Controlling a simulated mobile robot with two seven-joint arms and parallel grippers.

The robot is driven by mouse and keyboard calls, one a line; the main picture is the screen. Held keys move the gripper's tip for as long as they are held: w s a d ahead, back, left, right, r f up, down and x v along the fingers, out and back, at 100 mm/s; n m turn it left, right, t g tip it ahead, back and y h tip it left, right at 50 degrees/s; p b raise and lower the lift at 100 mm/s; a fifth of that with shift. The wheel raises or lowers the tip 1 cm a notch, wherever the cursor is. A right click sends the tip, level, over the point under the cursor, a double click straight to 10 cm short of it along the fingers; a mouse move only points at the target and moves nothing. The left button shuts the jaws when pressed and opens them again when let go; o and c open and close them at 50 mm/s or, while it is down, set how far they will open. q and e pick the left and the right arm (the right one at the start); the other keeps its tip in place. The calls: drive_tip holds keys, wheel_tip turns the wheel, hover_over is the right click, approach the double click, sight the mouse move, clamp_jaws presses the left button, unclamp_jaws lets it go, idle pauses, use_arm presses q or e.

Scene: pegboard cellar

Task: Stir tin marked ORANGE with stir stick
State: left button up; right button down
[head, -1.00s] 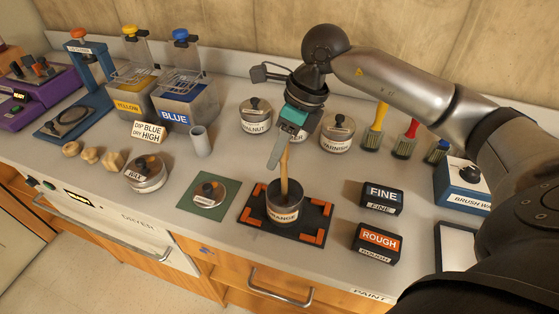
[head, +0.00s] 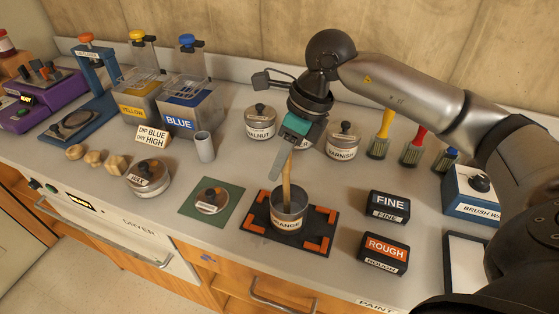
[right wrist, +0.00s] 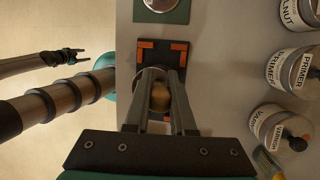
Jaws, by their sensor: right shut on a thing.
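The tin marked ORANGE (head: 285,224) is an open metal tin standing upright on a black mat with orange corner marks (head: 255,238). Its rim also shows in the right wrist view (right wrist: 146,76). The wooden stir stick (head: 287,183) stands nearly upright with its lower end inside the tin. My right gripper (head: 281,158) is above the tin, shut on the stick's upper part. In the right wrist view the stick's rounded top (right wrist: 160,96) sits between the fingers. The tin's contents are hidden. A small dark gripper, seemingly my left (right wrist: 76,55), shows far off in the right wrist view.
A lid (head: 211,200) lies on a green mat left of the tin. FINE (head: 387,206) and ROUGH (head: 384,252) blocks stand to the right. WALNUT (head: 259,122) and VARNISH (head: 343,141) tins stand behind, with brushes (head: 380,140) beyond. The bench front edge is near.

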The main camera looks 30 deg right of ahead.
drive_tip(key=shift+s+d, duration=0.1)
idle(0.3)
drive_tip(key=shift+r, duration=0.1)
wheel_tip(320, 180, up, 7)
drive_tip(key=w+p, duration=0.1)
drive_tip(key=p, duration=0.4)
drive_tip(key=shift+w+d+r+p, duration=0.15)
drive_tip(key=shift+w+d+p, duration=0.05)
drive_tip(key=shift+d+p, duration=0.1)
idle(0.8)
wheel_tip(320, 180, up, 5)
drive_tip(key=p, duration=0.3)
drive_tip(key=shift+p, duration=0.35)
idle(0.3)
